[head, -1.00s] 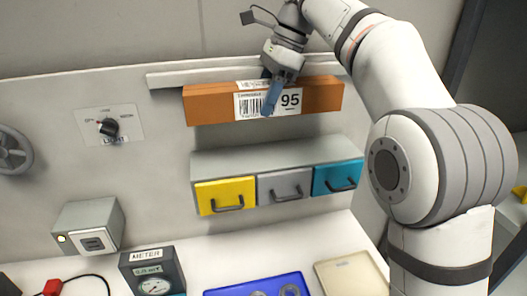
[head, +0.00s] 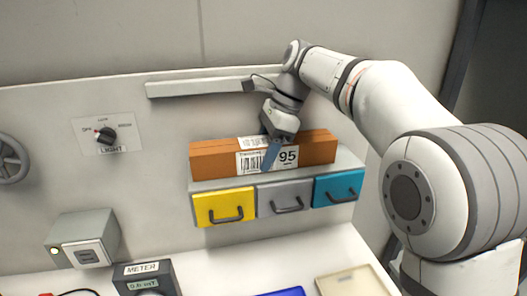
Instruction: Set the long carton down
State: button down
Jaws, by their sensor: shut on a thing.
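The long carton (head: 215,160) is an orange-brown box with a white label showing a barcode and the number 95. It lies lengthwise along the top of the grey drawer unit (head: 346,160), close to or touching that top; the exact contact cannot be told. My gripper (head: 270,152) comes from above and is shut on the middle of the carton, with a blue finger across the label on the front face. The other finger is hidden behind the carton.
The drawer unit has a yellow drawer (head: 224,206), a grey drawer (head: 284,196) and a teal drawer (head: 338,187). A pale rail (head: 200,88) runs on the wall behind. A light switch (head: 105,135) is at left. A meter (head: 150,279) and a beige tray (head: 352,282) stand below.

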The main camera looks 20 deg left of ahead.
jog(key=c, duration=0.8)
grip_release()
jog(key=shift+f, duration=0.1)
jog(key=shift+o, duration=0.2)
jog(key=p+v, duration=0.2)
jog(key=v, duration=0.9)
jog(key=shift+r, duration=0.2)
jog(key=shift+w+d+r, duration=0.1)
jog(key=shift+d+r, duration=0.1)
jog(key=shift+r, duration=0.2)
jog(key=shift+d, duration=0.15)
jog(key=s+d+f+n+t, duration=0.2)
jog(key=d+f, duration=0.1)
jog(key=d, duration=0.6)
jog(key=s+d+f+n+t+h, duration=0.3)
jog(key=s+d+f+n, duration=0.6)
jog(key=s+d+f, duration=1)
jog(key=shift+d+f+n+t+h, duration=0.35)
jog(key=shift+d+f, duration=0.2)
jog(key=shift+f, duration=0.3)
